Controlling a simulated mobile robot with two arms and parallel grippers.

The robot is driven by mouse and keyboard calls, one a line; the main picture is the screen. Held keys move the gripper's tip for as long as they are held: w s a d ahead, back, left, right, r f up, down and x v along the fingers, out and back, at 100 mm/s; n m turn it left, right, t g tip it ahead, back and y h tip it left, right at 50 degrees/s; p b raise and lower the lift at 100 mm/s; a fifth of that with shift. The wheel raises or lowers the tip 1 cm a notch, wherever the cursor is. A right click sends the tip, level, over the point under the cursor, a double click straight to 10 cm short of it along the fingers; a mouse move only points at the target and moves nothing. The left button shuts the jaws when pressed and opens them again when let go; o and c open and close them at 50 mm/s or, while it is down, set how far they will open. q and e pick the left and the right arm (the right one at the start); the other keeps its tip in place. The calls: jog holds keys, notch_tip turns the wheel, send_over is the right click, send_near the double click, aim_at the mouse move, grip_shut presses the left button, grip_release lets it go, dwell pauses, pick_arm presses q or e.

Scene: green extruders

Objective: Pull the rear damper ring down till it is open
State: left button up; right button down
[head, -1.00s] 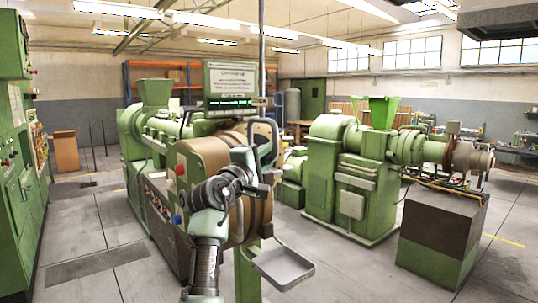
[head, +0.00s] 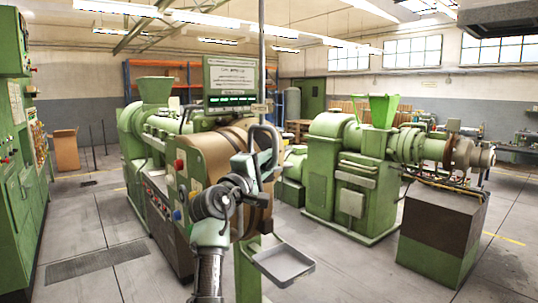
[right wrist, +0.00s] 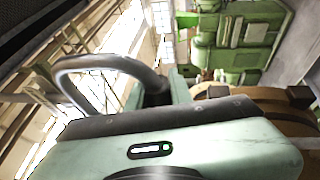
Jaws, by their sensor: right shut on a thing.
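The damper ring (head: 276,145) is a dark grey upright loop at the lower end of a thin vertical rod (head: 262,45) in the head view. My right gripper (head: 260,172) is shut on the ring's lower part, in front of the brown barrel of the near extruder. In the right wrist view the ring (right wrist: 105,63) arches up beyond the pale gripper body. The gripper body hides its lower part and the grip there. My left gripper is in neither view.
A green extruder (head: 165,190) with a brown cylindrical end stands close behind my right arm. A grey tray (head: 284,263) sticks out low to its right. Another green extruder (head: 345,190) stands further right. Open floor lies between them and at left.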

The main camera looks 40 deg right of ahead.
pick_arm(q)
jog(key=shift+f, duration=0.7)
pick_arm(e)
notch_tip(320, 180, down, 3)
jog(key=c, duration=1.3)
grip_release()
pick_arm(q)
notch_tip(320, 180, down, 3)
jog(key=b, duration=0.3)
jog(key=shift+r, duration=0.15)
pick_arm(e)
jog(key=v, duration=0.7)
jog(key=shift+a, duration=0.4)
